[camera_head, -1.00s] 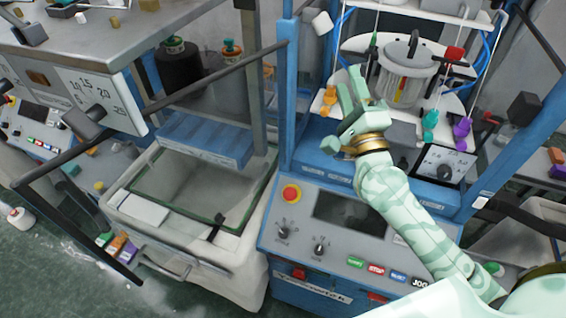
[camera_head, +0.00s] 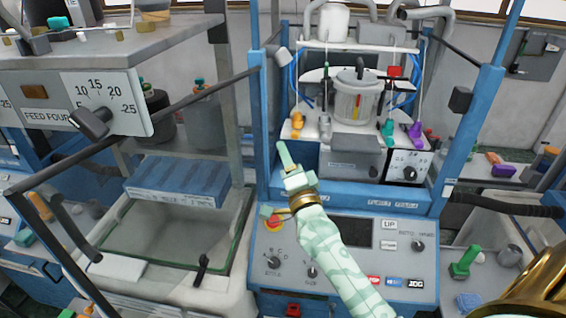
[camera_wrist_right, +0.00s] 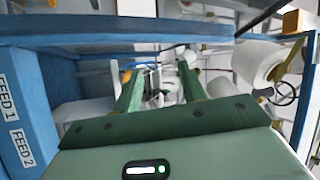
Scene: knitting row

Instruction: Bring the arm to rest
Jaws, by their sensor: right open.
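My right arm, pale green with a brass ring at the wrist, reaches up from the bottom right of the head view. Its right gripper (camera_head: 273,178) is open and empty, in front of the blue machine frame and above the control panel (camera_head: 345,262). The lower finger overlaps the red stop button (camera_head: 276,223) in the picture; I cannot tell whether they touch. In the right wrist view the two green fingers stand apart with nothing between them (camera_wrist_right: 160,78). My left gripper is not in view.
A blue post (camera_head: 261,135) stands close behind the gripper. A silver pot (camera_head: 357,97) and coloured pieces sit on the machine's round plate. An open bin (camera_head: 240,240) with a green rim lies to the left. A dark rail (camera_head: 165,115) crosses the left side. Blue beams surround the wrist view.

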